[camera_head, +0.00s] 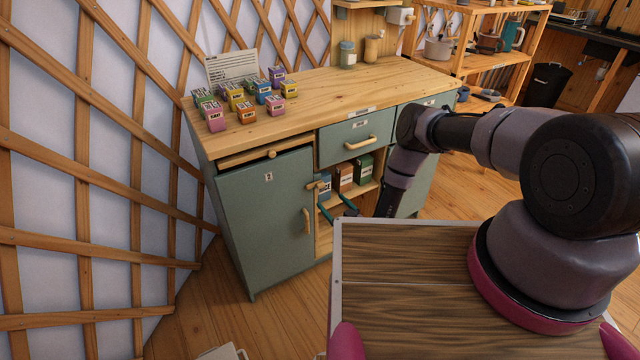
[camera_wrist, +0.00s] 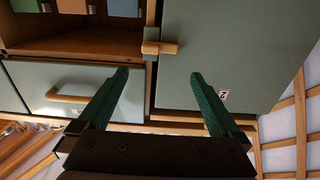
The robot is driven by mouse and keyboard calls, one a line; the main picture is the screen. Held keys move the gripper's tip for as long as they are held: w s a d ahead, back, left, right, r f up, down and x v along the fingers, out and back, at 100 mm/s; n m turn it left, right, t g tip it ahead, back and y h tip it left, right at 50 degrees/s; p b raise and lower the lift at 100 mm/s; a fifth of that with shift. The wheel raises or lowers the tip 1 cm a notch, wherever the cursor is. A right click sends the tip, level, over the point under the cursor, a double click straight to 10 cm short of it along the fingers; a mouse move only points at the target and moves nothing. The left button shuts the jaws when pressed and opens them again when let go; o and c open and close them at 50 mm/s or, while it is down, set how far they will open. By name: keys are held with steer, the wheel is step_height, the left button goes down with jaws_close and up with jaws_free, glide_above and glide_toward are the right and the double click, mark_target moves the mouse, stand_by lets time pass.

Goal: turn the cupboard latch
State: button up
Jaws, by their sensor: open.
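The green cupboard door (camera_head: 262,215) at the left of the cabinet looks shut and has a wooden handle (camera_head: 306,222). The latch (camera_head: 318,185) is a small wooden bar at the door's upper right edge. In the wrist view the latch (camera_wrist: 160,47) lies crosswise over the gap between the door (camera_wrist: 235,50) and the wooden upright. My gripper (camera_head: 327,199) is open and empty in front of the cabinet, close to the latch. In the wrist view my gripper's teal fingers (camera_wrist: 159,75) point toward the latch, which shows between and beyond the tips, apparently untouched.
Open shelves with several boxes (camera_head: 343,177) are right of the door. A drawer (camera_head: 355,138) is above them. Several small coloured boxes (camera_head: 246,112) and a card (camera_head: 232,67) stand on the worktop (camera_head: 330,88). A lattice wall (camera_head: 85,180) is at the left.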

mark_target(318, 187)
steer(key=x, duration=1)
steer(key=shift+w+a, duration=0.2)
steer(key=c, duration=1.1)
